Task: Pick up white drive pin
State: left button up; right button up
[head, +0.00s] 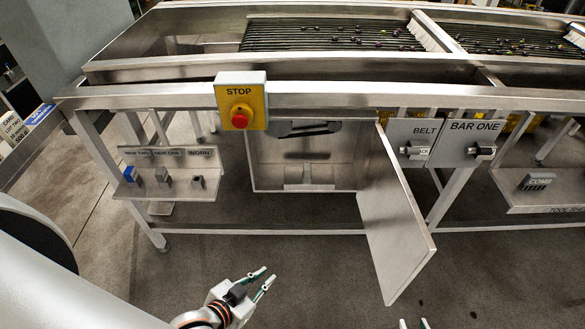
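No piece is clearly a white drive pin. The small shelf (160,194) at the left has labels reading NEW TWO, NEW ONE and WORN. On it stand a blue piece (133,174), a light grey piece (164,176) and a dark piece (198,182); I cannot tell whether the grey one is the pin. My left gripper (265,279) is open and empty, low in front of the machine, right of and below the shelf. Only the fingertips of my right gripper (413,324) show at the bottom edge, apart, with nothing seen between them.
A cabinet (256,170) under the machine stands open, its door (397,225) swung out toward me. A yellow STOP box (252,91) with a red button is above it. BELT (408,132) and BAR ONE (465,130) switch panels and a COMB shelf (540,203) are right.

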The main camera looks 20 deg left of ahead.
aim_at(307, 167)
jog(key=j, duration=1)
jog(key=i+j, duration=0.1)
jog(key=j, duration=0.85)
jog(key=i+j, duration=0.15)
jog(key=i, duration=0.15)
